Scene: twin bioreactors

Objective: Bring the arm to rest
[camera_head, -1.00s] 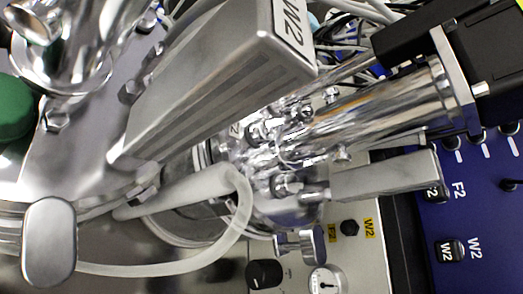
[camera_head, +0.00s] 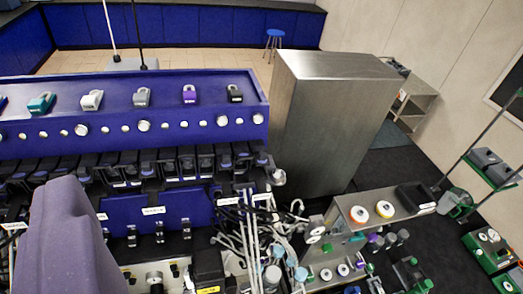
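My gripper does not show in the head view, so its fingers and anything between them are hidden from me. A smooth grey-purple shape (camera_head: 65,240) rises close to the camera at the lower left. I cannot tell whether it is part of my arm. The view looks from above over the bioreactor bench, with a blue equipment housing (camera_head: 110,105) across the left and middle.
A tall steel cabinet (camera_head: 325,130) stands behind the bench. Tubes and cables (camera_head: 250,230) crowd the lower middle. A steel unit with orange and yellow discs (camera_head: 375,235) is at lower right. A blue stool (camera_head: 274,42) stands far back on open tiled floor.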

